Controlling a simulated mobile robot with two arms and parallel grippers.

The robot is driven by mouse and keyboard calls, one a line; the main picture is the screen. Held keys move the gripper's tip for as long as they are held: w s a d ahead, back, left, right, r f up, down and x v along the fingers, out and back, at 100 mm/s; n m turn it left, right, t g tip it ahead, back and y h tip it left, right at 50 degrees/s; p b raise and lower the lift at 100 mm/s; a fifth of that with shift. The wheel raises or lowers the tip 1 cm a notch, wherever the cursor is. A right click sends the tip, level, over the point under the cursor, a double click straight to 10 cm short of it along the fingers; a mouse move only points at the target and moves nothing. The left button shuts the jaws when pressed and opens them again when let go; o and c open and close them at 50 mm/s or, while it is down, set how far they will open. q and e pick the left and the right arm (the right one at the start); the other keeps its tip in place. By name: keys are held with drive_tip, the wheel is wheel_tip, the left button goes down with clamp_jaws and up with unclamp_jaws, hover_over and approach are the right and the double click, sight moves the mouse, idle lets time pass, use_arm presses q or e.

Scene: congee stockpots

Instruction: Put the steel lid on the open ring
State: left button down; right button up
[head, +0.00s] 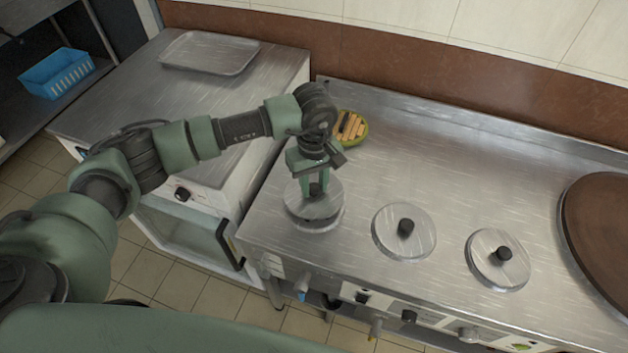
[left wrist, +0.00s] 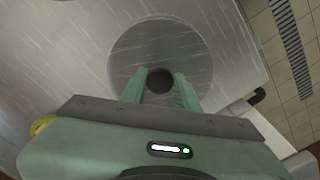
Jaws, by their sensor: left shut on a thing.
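The steel lid (head: 297,207) is a round disc with a black knob, at the left end of the steel counter. It also shows in the left wrist view (left wrist: 160,38). My left gripper (head: 315,187) points down and is shut on the lid's knob; the fingers (left wrist: 160,84) stand on both sides of it. A round steel edge (head: 326,226) shows just below the lid, perhaps the open ring; the lid covers most of it. I cannot tell whether the lid touches it. My right gripper is not in view.
Two more knobbed steel lids (head: 388,238) (head: 482,264) lie on the counter to the right. A large brown round cover (head: 605,235) is at the far right. A green dish (head: 352,127) with wooden slats sits behind my gripper. A metal tray (head: 208,53) lies on the left unit.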

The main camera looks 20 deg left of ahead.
sight(314, 188)
use_arm(q)
drive_tip(key=shift+f, duration=0.7)
drive_tip(key=shift+f+b, duration=0.4)
drive_tip(key=shift+f, duration=0.15)
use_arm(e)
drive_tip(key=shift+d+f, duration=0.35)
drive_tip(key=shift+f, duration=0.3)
use_arm(q)
drive_tip(key=shift+b, duration=0.3)
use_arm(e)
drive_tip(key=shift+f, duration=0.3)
use_arm(q)
drive_tip(key=shift+b, duration=0.3)
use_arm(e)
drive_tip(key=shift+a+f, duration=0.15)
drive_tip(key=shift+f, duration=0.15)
use_arm(q)
drive_tip(key=shift+f+b, duration=0.6)
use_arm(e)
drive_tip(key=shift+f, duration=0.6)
use_arm(q)
drive_tip(key=c, duration=1.3)
unclamp_jaws()
drive_tip(key=shift+c, duration=0.2)
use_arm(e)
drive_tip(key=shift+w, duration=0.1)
